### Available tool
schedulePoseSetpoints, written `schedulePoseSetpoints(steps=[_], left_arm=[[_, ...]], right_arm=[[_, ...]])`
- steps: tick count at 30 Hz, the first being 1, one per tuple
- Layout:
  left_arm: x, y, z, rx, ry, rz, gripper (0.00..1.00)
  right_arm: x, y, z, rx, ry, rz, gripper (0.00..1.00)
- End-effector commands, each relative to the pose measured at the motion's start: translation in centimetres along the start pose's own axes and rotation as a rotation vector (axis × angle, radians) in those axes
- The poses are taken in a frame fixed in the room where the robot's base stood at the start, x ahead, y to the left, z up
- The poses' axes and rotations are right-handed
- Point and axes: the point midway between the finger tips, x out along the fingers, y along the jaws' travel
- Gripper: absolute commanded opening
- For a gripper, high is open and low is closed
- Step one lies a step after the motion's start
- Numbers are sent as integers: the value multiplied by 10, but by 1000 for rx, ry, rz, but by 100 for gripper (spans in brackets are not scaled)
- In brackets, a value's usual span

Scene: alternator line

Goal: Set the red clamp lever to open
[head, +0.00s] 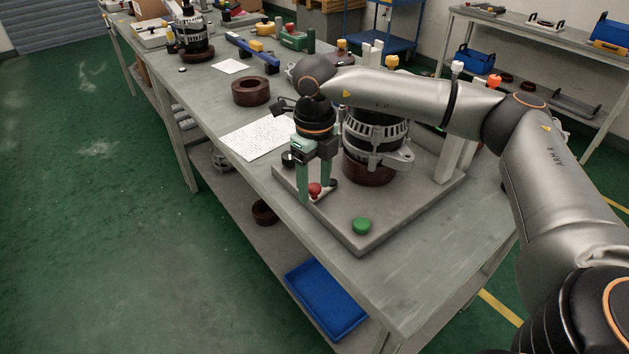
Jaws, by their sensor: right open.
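The red clamp lever shows as a round red knob (315,189) at the front left of the grey fixture plate (330,226). The rest of the lever is mostly hidden, so I cannot tell its setting. My right gripper (314,192) points down over the knob, its green fingers open on either side of it. I cannot tell if a finger touches the knob. An alternator (376,138) stands on the plate on a brown ring, just right of the gripper. My left gripper is out of view.
A green button (361,226) sits near the plate's front corner. A pale post (452,146) rises at the plate's right side. A printed sheet (258,136) and a brown ring (251,91) lie on the bench behind. A blue tray (326,299) is on the lower shelf.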

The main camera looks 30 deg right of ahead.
Motion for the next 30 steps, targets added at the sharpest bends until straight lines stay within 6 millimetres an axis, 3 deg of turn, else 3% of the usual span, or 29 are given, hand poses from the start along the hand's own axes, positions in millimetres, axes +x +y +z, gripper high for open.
schedulePoseSetpoints(steps=[5,22,30], left_arm=[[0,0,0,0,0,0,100],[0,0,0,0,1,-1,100],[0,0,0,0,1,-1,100]], right_arm=[[0,0,0,0,0,0,63],[0,0,0,0,0,0,0],[-1,0,0,0,0,0,0]])
